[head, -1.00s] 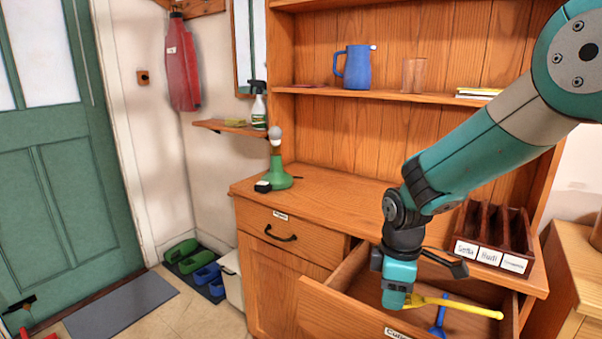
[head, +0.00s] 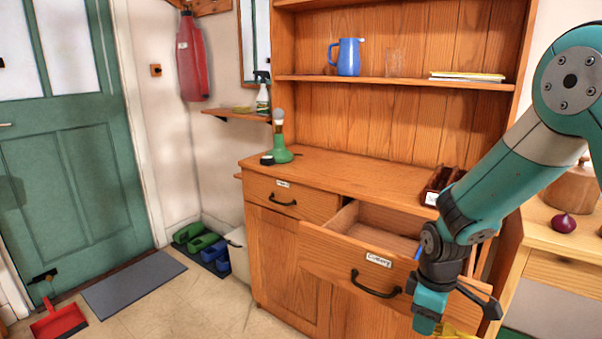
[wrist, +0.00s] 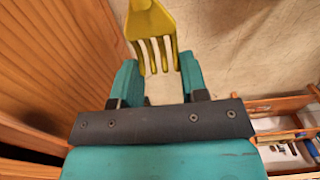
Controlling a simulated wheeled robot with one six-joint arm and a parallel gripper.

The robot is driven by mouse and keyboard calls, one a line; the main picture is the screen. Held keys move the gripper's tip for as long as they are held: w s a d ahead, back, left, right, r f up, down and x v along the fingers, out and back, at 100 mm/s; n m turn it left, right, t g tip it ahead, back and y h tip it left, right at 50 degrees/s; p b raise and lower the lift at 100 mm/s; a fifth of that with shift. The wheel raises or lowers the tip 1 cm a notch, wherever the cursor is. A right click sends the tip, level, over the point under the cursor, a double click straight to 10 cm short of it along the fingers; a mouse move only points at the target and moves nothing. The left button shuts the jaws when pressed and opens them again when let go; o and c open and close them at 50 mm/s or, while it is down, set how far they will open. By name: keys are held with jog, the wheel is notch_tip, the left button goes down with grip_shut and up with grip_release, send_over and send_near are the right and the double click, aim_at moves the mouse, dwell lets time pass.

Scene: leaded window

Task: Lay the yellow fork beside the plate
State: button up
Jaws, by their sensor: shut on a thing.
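The yellow fork (wrist: 152,22) is held in my gripper (wrist: 158,75), its tines between the two fingers in the wrist view. In the head view my gripper (head: 430,312) is low at the right, in front of the open cutlery drawer (head: 330,258). Only a bit of the yellow fork (head: 455,331) shows there, at the bottom edge; the rest is cut off or behind my gripper. No plate is in view.
The drawer stands out from the wooden dresser (head: 340,172), close to my arm. A side counter (head: 540,222) with a dark red onion (head: 563,223) is at the right. A dustpan (head: 58,320) and grey mat (head: 135,282) lie on the floor at the left.

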aim_at(455, 330)
jog(key=shift+s+d+f, duration=0.3)
jog(key=shift+s+f, duration=0.1)
jog(key=shift+s, duration=0.05)
jog(key=shift+s+d+m, duration=0.15)
jog(key=shift+m, duration=0.15)
jog(key=m, duration=0.1)
jog(key=d+m, duration=0.1)
jog(key=m, duration=0.1)
jog(key=s+d+m, duration=0.1)
jog(key=m, duration=0.3)
jog(key=d+m, duration=0.1)
jog(key=m, duration=0.1)
jog(key=shift+s+d, duration=0.1)
jog(key=shift+s, duration=0.25)
jog(key=shift+s+d+r+m, duration=0.1)
jog(key=shift+s+d+m, duration=0.1)
jog(key=shift+m, duration=0.5)
jog(key=r+p, duration=0.1)
jog(key=p, duration=0.2)
jog(key=shift+r, duration=0.1)
jog(key=s+r+p, duration=0.1)
jog(key=p, duration=0.8)
jog(key=shift+s+a+r, duration=0.1)
jog(key=shift+s+r, duration=0.25)
jog(key=shift+s, duration=0.05)
